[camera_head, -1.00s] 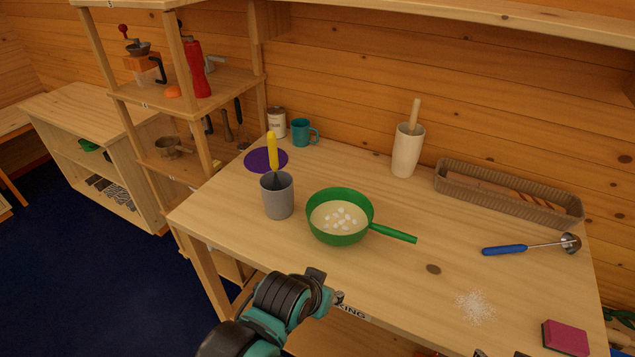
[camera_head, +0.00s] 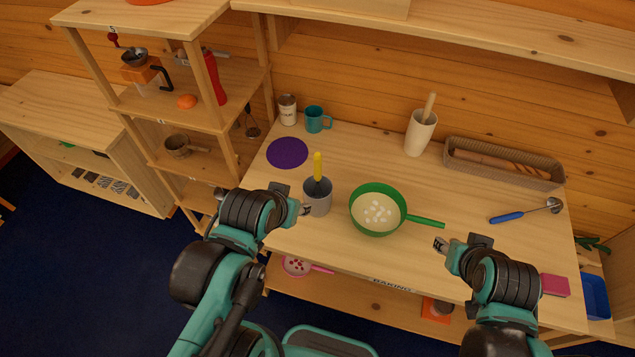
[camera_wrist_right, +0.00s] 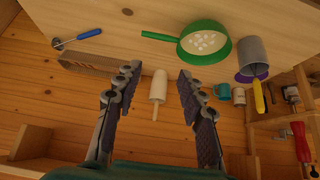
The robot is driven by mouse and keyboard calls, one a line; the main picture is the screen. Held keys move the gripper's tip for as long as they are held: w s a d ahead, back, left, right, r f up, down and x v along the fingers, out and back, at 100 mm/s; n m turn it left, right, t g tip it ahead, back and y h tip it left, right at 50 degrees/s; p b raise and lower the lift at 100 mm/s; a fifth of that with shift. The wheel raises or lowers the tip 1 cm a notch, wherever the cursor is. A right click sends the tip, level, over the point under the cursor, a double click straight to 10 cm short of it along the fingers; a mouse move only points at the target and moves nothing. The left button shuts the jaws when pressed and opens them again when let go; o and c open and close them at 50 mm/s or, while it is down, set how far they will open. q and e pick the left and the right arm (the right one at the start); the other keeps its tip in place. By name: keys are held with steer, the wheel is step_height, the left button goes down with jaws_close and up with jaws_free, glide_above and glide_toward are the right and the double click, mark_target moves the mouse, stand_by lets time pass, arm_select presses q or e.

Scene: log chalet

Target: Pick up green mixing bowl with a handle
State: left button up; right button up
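The green mixing bowl (camera_head: 357,216) stands upright on the wooden table, with a pale filling and several white pieces inside. Its green handle (camera_head: 426,221) points right. It also shows in the right wrist view (camera_wrist_right: 222,53), with the handle (camera_wrist_right: 158,36) at its left. My right gripper (camera_head: 441,244) is just in front of the handle's end, apart from it. In the right wrist view its two fingers (camera_wrist_right: 154,98) are spread wide with nothing between them. My left gripper (camera_head: 306,208) is close to the grey cup; its small fingertips do not show whether it is open.
A grey cup (camera_head: 318,204) with a yellow-handled tool stands left of the bowl. A blue-handled ladle (camera_head: 508,216), a long basket (camera_head: 548,182) and a pink block (camera_head: 554,285) lie to the right. A pestle stands in a cream mortar (camera_head: 415,142) behind. The table around the handle is clear.

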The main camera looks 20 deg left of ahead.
steer(key=shift+a, duration=0.15)
steer(key=shift+c, duration=0.2)
steer(key=n+t+h+b, duration=0.2)
steer(key=n+t+b, duration=0.65)
steer(key=b, duration=1.25)
glide_above(425, 224)
steer(key=s+d, duration=0.2)
steer(key=s, duration=0.3)
step_height(425, 224, down, 21)
steer(key=n+g, duration=0.2)
steer(key=g, duration=0.1)
steer(key=f+n+b, duration=0.1)
steer(key=f+b, duration=0.1)
steer(key=w+a+f+n+t+b, duration=0.1)
steer(key=f+n+b, duration=0.1)
steer(key=w+a+f+n+t+b, duration=0.1)
steer(key=n, duration=0.1)
steer(key=shift+w+a+f+t+b, duration=0.15)
steer(key=shift+f+t+b, duration=0.1)
steer(key=shift+f+b, duration=0.15)
steer(key=shift+a+f+n+t+y+b, duration=0.35)
steer(key=shift+a+n+y, duration=0.1)
steer(key=shift+n, duration=0.6)
steer(key=shift+w, duration=0.2)
steer(key=w, duration=0.5)
steer(key=w+f+b, duration=0.1)
steer(key=w, duration=0.1)
steer(key=shift+w+d+f, duration=0.1)
steer(key=shift+w+d, duration=0.05)
steer(key=shift+w, duration=0.1)
